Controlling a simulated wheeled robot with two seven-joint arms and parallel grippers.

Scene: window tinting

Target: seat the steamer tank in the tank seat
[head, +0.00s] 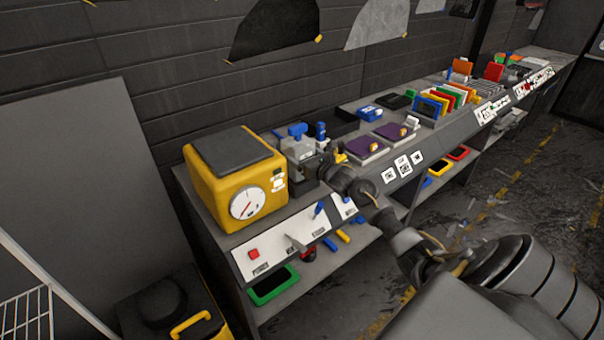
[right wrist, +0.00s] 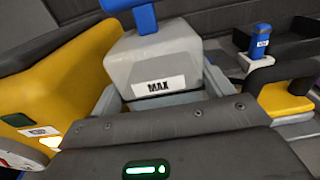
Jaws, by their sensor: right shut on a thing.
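The steamer tank (head: 299,149) is a grey block with a blue handle on top, just right of the yellow steamer (head: 213,191). In the right wrist view the tank (right wrist: 160,65) shows its MAX label, with paler grey walls (right wrist: 215,80) close around its lower part. These walls look like the tank seat, but I cannot tell whether the tank is fully down in it. My right gripper (head: 322,167) is shut on the tank from its near right side. My left gripper is not in view.
A small blue-topped bottle (head: 320,130) stands just right of the tank. Purple pads (head: 362,146), a blue box (head: 369,112) and a rack of coloured cards (head: 447,100) lie further along the bench. A sloped panel (head: 290,238) with a red button runs along the front.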

